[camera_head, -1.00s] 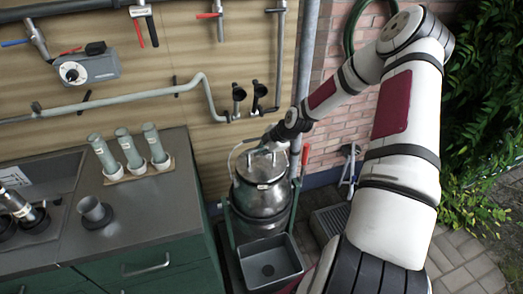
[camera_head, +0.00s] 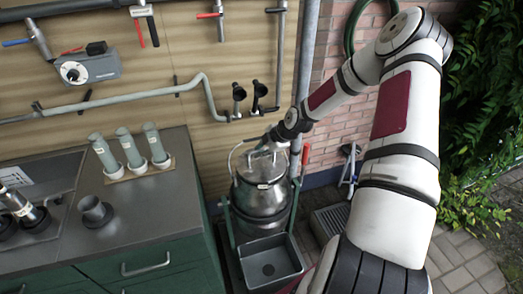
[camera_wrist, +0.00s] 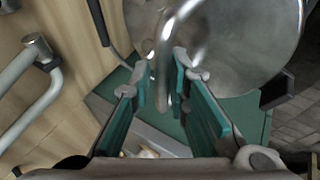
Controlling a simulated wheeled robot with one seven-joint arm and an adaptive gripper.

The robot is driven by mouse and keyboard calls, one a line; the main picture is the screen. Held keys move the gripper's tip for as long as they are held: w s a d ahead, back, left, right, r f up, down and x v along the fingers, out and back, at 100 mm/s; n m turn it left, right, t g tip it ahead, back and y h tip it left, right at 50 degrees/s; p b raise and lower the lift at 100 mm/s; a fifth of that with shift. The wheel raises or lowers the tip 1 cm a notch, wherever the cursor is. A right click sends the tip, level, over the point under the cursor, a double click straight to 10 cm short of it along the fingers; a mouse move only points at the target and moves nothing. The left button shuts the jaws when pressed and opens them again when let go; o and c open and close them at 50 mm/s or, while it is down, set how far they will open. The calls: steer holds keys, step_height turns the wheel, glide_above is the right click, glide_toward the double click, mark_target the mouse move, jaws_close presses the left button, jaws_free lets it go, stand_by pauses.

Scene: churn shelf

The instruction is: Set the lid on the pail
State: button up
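The pail (camera_head: 262,205) is a round steel vessel in a green stand, right of the counter in the head view. The steel lid (camera_head: 262,172) is at its mouth; from this angle I cannot tell whether it is fully seated. The lid (camera_wrist: 240,35) fills the upper right of the wrist view, with its curved handle (camera_wrist: 162,70) running down between the fingers. My gripper (camera_head: 272,150) is above the lid; in the wrist view my gripper (camera_wrist: 160,85) has its green-padded fingers closed around the handle. The pail's rim is mostly hidden by the lid.
A grey basin (camera_head: 270,265) stands in front of the pail. The counter (camera_head: 160,210) on the left holds several grey-green cylinders (camera_head: 130,150) and a grey cup (camera_head: 93,210). A wall pipe (camera_head: 130,93) and a vertical drainpipe (camera_head: 307,45) are close behind.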

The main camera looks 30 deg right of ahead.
steer(key=shift+o, duration=1)
steer(key=v, duration=1.2)
steer(key=shift+a, duration=0.1)
